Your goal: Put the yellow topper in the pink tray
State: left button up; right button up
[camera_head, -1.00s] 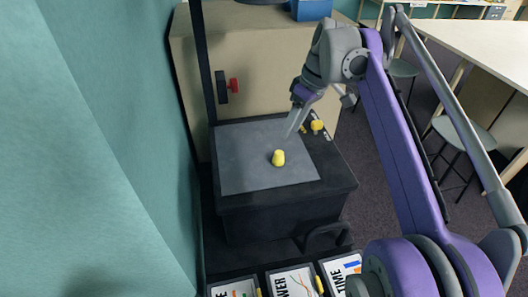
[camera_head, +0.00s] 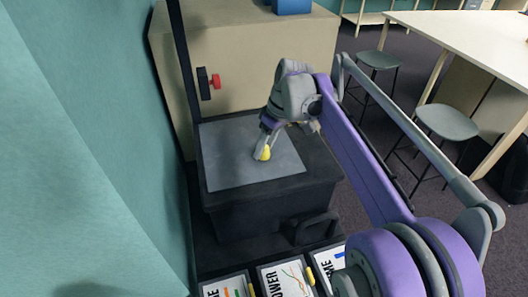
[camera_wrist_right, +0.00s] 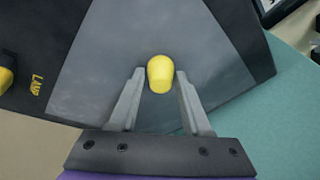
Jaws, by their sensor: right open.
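The yellow topper (camera_head: 263,153) stands on the grey plate of a black box. My right gripper (camera_head: 264,142) is down at it, partly covering it in the head view. In the right wrist view the topper (camera_wrist_right: 160,73) sits between the tips of the open right gripper (camera_wrist_right: 159,84), with a gap visible on each side. My left gripper is not in view. I see no pink tray in these views.
The grey plate (camera_head: 226,168) lies on the black box beside a teal wall (camera_head: 100,120). Cards (camera_head: 285,278) lie in front. A table (camera_head: 465,38) and stools (camera_head: 447,122) stand at the right.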

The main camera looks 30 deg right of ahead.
jog(key=shift+c, duration=0.3)
grip_shut()
